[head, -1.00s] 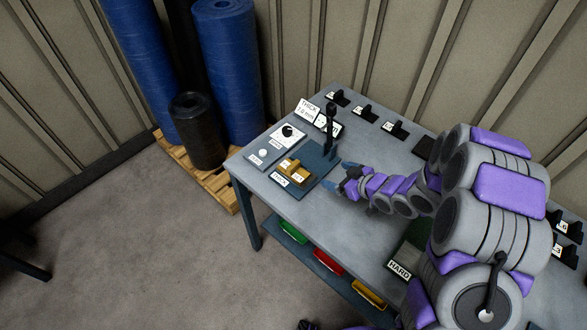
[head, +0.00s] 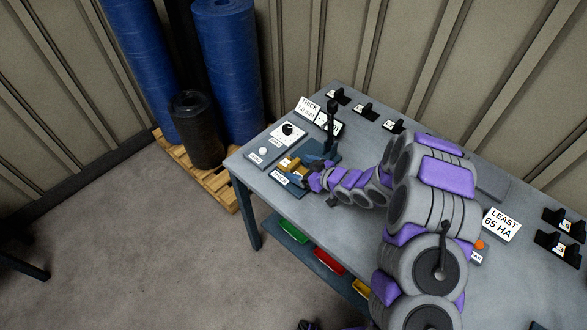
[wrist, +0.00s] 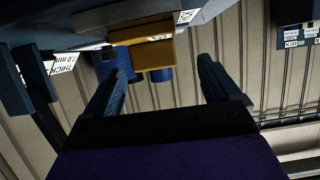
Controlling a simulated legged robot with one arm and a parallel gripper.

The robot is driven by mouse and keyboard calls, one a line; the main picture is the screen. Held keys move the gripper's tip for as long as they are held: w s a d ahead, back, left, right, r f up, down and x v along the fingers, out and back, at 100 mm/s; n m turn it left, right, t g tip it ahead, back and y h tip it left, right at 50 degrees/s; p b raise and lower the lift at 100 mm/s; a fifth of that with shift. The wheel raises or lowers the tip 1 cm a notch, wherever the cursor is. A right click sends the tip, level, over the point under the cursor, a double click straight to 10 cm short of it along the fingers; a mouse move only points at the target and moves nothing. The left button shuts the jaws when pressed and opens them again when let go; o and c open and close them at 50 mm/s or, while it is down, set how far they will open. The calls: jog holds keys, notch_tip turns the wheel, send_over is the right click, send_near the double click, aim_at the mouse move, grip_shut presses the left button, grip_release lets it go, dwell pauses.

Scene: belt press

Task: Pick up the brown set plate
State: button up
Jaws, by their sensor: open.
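The brown set plate (head: 287,163) sits on the dark press base at the left end of the table, with a small white label on it. In the wrist view the brown plate (wrist: 142,53) shows at the top, ahead of and between the finger lines. My gripper (head: 312,175) is close beside it on its right and hides part of it in the head view. In the wrist view my gripper (wrist: 163,78) has its two blue fingers wide apart, with nothing between them. I cannot tell whether a finger touches the plate.
A black lever (head: 332,120) stands just behind my gripper. A knob panel (head: 288,133) and a THICK 7.0 mm sign (head: 308,109) are beyond the plate. Black holders (head: 366,110) line the table's back edge. Blue rolls (head: 230,70) stand on a pallet (head: 205,185) at the left.

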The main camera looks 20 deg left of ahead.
aim_at(296, 163)
jog(key=x, duration=0.2)
jog(key=b+x, duration=0.1)
jog(key=x, duration=0.2)
jog(key=shift+w+a+f, duration=0.1)
jog(key=shift+w+a, duration=0.05)
jog(key=shift+w, duration=0.3)
jog(key=shift+w+a, duration=0.2)
jog(key=shift+a, duration=0.15)
jog(key=shift+c, duration=0.4)
grip_shut()
